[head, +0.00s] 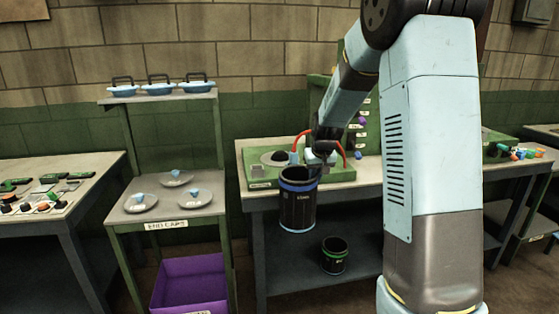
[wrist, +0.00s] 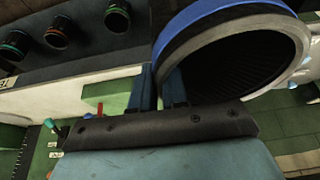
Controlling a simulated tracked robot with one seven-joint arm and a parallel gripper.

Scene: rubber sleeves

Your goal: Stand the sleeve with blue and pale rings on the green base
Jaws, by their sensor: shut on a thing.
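The sleeve with blue and pale rings (head: 297,212) is dark and ribbed, with a blue ring at the top and a pale ring at the bottom. It hangs upright in front of the workbench. In the wrist view the sleeve (wrist: 222,22) shows its open mouth at upper right. My gripper (head: 316,172) is shut on its rim; in the wrist view the gripper's blue fingers (wrist: 161,88) pinch the wall, one seemingly inside the mouth. The green base (head: 262,172) sits on the bench behind the sleeve, with a dark dome and a red curved part on it, partly hidden by my arm.
A dark sleeve with green rings (head: 334,256) stands on the bench's lower shelf; the wrist view shows several dark sleeves (wrist: 57,33). Left are an end-cap stand (head: 130,212) and a purple bin (head: 188,283). Small coloured parts (head: 520,152) lie at right.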

